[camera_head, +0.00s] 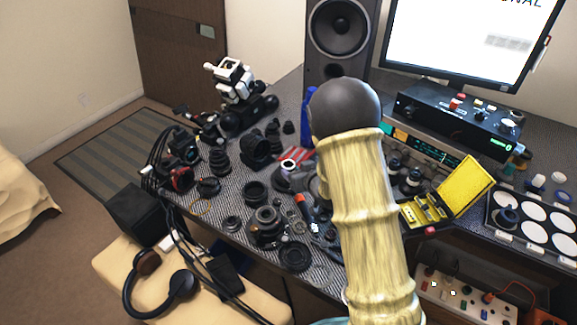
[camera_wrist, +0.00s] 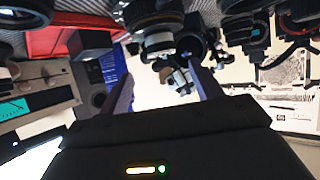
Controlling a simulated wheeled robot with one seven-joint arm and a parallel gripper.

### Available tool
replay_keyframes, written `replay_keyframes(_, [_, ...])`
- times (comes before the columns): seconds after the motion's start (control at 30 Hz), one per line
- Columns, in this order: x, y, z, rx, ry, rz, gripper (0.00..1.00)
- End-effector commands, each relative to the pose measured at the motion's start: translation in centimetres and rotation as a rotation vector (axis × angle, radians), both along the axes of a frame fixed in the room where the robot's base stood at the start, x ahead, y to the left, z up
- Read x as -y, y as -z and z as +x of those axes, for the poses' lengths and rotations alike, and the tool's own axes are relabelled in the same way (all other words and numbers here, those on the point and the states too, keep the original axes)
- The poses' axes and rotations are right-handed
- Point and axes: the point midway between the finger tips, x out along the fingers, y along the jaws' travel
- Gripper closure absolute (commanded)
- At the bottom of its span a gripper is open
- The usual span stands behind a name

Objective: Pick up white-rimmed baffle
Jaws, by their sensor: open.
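I cannot single out the white-rimmed baffle with certainty among the many dark lens parts. In the wrist view, which looks upside down, a dark round part with a pale band (camera_wrist: 158,40) shows beyond the fingers at the top middle. My gripper (camera_wrist: 163,85) is open, with its two fingers spread and nothing visible between them. In the head view my arm reaches over the desk and hides the gripper. A small ring-shaped part with a lighter rim (camera_head: 232,223) lies near the desk's front left edge, apart from my arm.
Lens parts crowd the grey patterned desk (camera_head: 222,190). A yellow case (camera_head: 465,186) stands open right of my arm, near a tray of white discs (camera_head: 534,211). A speaker (camera_head: 341,38), a monitor (camera_head: 470,40) and a black device (camera_head: 455,125) stand behind. Headphones (camera_head: 147,264) lie below left.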

Motion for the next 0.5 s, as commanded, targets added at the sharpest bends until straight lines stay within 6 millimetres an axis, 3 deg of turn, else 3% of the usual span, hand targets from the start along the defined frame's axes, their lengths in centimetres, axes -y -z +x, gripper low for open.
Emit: replay_keyframes(0.5, [-2.0, 2.6, 4.0, 0.0, 0.0, -0.001, 0.35])
